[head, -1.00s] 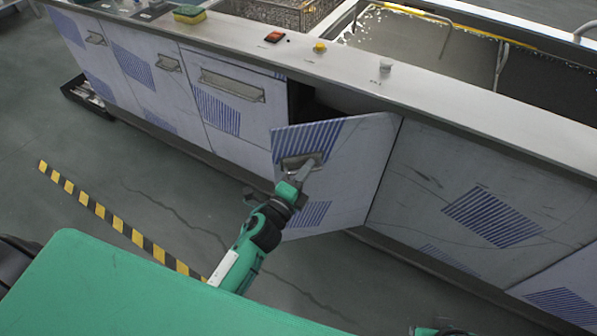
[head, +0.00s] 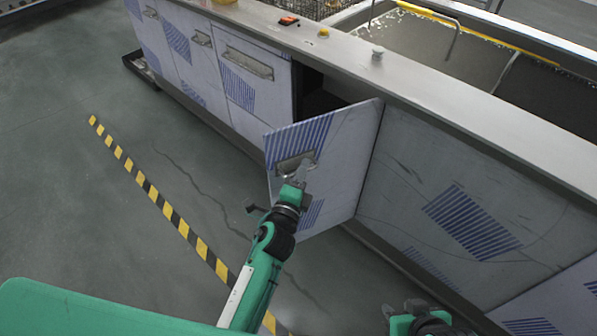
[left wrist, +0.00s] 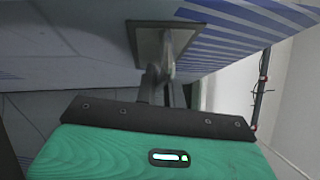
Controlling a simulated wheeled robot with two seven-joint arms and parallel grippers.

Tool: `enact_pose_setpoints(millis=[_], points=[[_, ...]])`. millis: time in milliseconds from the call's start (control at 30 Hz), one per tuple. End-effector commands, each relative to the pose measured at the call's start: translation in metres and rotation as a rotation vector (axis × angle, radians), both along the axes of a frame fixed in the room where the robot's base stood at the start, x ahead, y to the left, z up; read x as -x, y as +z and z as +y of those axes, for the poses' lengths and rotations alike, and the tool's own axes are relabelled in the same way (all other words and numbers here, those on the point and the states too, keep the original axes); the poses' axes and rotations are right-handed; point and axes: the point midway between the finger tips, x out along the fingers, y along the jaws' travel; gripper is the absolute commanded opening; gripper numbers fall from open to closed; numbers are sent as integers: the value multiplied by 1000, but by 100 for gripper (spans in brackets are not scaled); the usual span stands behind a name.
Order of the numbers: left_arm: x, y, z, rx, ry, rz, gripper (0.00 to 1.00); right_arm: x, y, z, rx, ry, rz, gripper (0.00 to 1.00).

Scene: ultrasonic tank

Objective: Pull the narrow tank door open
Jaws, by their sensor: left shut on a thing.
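The narrow tank door (head: 340,165) stands partly open, swung out from the tank front with its hinge side at the right. A dark gap (head: 322,98) shows behind its top left. Its recessed metal handle (head: 292,161) is near the free edge. My left gripper (head: 299,174) is shut on the handle; in the left wrist view the fingers (left wrist: 160,75) reach into the handle's frame (left wrist: 165,45). My right gripper (head: 405,309) is low at the bottom right, away from the door; its fingers are too small to tell open or shut.
The tank counter (head: 440,95) runs above the door, with a red switch (head: 289,21) and knobs on it. Closed panels lie left and right of the door. Black-and-yellow floor tape (head: 170,212) crosses the open grey floor at left.

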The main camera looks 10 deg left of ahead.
Motion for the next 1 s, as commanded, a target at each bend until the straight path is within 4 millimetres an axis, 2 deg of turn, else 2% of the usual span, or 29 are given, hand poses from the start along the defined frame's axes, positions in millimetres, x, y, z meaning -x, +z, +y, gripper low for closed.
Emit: enact_pose_setpoints(millis=[500, 533, 567, 867, 1000], points=[[0, 0, -2, 0, 5, 0, 0, -2, 0, 3, -8, 4, -17, 36], [0, 0, -1, 0, 5, 0, 12, -2, 0, 3, -8, 4, -17, 36], [0, 0, -1, 1, 5, 0, 18, -2, 0, 3, -8, 4, -17, 36], [0, 0, -2, 1, 4, 0, 18, -2, 0, 3, -8, 4, -17, 36], [9, -2, 0, 1, 5, 0, 18, -3, -1, 4, -11, 4, -24, 36]])
